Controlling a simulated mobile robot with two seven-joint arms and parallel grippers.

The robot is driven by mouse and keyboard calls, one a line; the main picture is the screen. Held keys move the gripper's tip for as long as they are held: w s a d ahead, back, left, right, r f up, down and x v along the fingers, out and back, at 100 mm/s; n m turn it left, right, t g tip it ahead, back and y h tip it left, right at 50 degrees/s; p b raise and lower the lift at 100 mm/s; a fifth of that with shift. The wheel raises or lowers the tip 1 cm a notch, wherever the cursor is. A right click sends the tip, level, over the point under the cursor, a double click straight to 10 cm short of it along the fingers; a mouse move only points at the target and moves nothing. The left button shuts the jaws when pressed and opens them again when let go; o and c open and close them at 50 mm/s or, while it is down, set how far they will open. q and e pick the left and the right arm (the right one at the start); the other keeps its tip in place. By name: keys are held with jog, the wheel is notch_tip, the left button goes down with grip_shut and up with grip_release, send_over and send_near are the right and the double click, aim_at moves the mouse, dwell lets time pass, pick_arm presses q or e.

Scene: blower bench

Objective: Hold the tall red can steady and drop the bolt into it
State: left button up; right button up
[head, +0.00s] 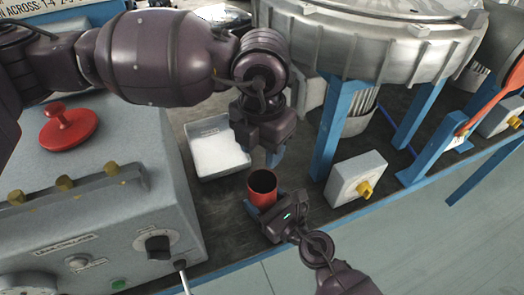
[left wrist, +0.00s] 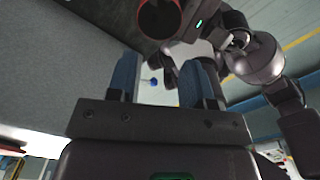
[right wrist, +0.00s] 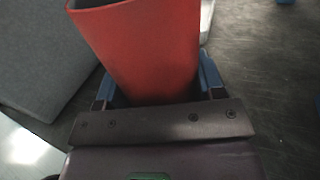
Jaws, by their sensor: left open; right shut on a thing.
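The tall red can (head: 262,190) stands near the bench's front edge, with its dark open mouth facing up. My right gripper (head: 266,208) is shut on it, with one blue finger on each side in the right wrist view (right wrist: 156,85). My left gripper (head: 262,152) is open above and just behind the can; its blue fingers are spread apart in the left wrist view (left wrist: 160,80). A small blue-ended thing, seemingly the bolt (left wrist: 152,81), shows between those fingers, touching neither. I cannot tell whether it is in the air. The can's inside is too dark to see.
A white-floored tray (head: 192,158) lies behind and left of the can. A grey control box (head: 110,220) stands at the left. A blue-legged metal housing (head: 380,45) and a small grey box with a yellow knob (head: 352,177) are at the right.

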pick_arm(q)
notch_tip(320, 180, up, 10)
dwell(0.4)
jog(key=shift+r, duration=0.1)
pick_arm(e)
jog(key=o, duration=1)
jog(key=v, duration=1.2)
